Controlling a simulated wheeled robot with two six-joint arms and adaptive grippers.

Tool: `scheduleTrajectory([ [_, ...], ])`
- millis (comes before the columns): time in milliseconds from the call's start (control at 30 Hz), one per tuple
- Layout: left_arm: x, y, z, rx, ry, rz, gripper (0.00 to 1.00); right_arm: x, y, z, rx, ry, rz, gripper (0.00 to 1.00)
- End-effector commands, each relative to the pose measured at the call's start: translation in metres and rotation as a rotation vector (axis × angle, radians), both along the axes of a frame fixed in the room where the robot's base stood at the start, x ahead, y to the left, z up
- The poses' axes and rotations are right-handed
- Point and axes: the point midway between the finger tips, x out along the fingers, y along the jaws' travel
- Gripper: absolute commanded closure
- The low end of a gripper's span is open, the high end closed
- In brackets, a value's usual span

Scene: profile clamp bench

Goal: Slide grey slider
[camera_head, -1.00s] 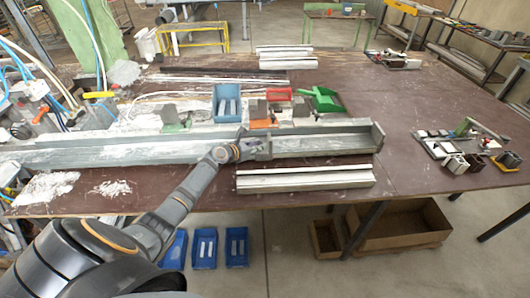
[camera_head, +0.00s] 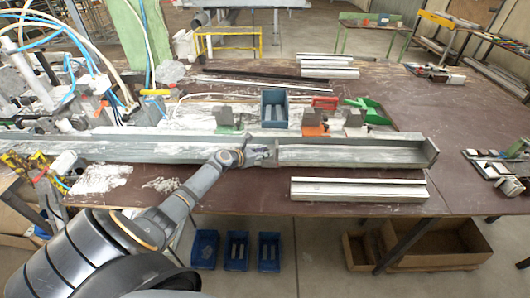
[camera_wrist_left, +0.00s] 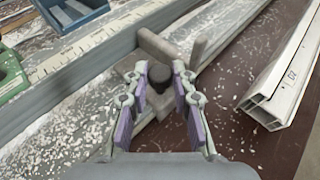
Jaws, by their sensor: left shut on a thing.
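The grey slider (camera_head: 268,154) sits on the long grey profile rail (camera_head: 355,152) on the bench, left of the rail's end plate. My left gripper (camera_head: 249,156) reaches it from the front left. In the left wrist view the gripper (camera_wrist_left: 160,75) is shut on a dark knob of the slider (camera_wrist_left: 154,46), whose grey crossed bars show just beyond the fingertips. The fingers hide part of the knob. My right gripper is not in view.
Hoses and tools crowd the left end.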

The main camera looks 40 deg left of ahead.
Motion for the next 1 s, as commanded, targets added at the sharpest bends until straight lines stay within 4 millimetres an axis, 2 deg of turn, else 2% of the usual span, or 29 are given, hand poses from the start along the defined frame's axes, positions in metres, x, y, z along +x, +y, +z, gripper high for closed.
scheduleTrajectory([
  [267, -0.002, 0.001, -0.003, 0.002, 0.006, 0.0, 1.0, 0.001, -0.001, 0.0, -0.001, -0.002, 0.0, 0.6],
  [300, -0.001, 0.0, -0.003, 0.002, 0.006, 0.0, 0.71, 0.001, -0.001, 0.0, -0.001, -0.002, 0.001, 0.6],
  [367, -0.001, 0.0, -0.003, 0.001, 0.005, 0.0, 0.65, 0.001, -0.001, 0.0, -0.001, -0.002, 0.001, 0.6],
  [667, -0.002, 0.001, -0.001, 0.002, 0.003, 0.001, 0.65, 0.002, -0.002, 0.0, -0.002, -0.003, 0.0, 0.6],
  [767, -0.012, 0.004, 0.002, 0.007, 0.005, 0.001, 0.65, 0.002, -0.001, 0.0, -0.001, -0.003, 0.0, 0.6],
  [1000, -0.051, 0.01, 0.017, 0.006, 0.008, -0.004, 0.65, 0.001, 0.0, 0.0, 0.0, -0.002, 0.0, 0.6],
])
